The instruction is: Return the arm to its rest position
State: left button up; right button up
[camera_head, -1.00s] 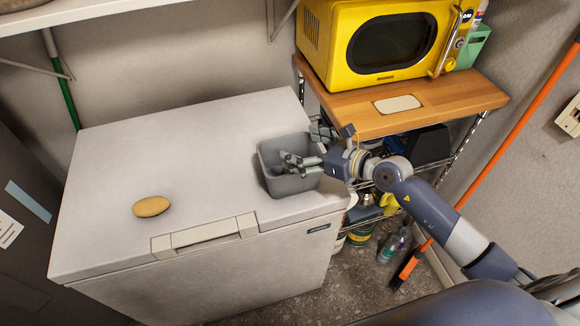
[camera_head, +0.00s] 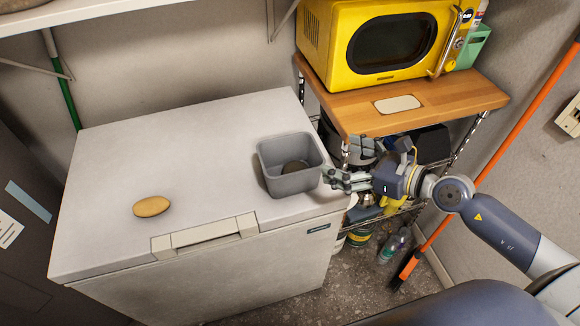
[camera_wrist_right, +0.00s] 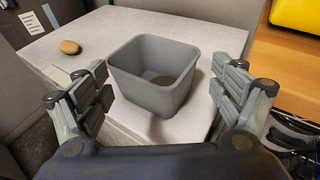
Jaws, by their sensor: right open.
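My right gripper (camera_head: 345,164) is open and empty, just right of the grey bin (camera_head: 290,183) and apart from it in the head view. Its two fingers also show spread apart in the right wrist view (camera_wrist_right: 166,92), with the grey bin (camera_wrist_right: 150,92) beyond and between them. The bin stands upright on the right end of the white chest freezer (camera_head: 180,130). A dark round thing (camera_head: 294,167) lies on the bin's floor; it also shows in the right wrist view (camera_wrist_right: 163,80). My left gripper is not in view.
A tan oval thing (camera_head: 152,206) lies on the freezer lid at the left. A yellow microwave (camera_head: 375,45) stands on a wooden shelf top (camera_head: 450,95) behind my right arm. An orange pole (camera_head: 510,140) leans at the right. The freezer lid's middle is clear.

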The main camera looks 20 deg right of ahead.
jog(key=shift+s, duration=0.1)
dwell(0.4)
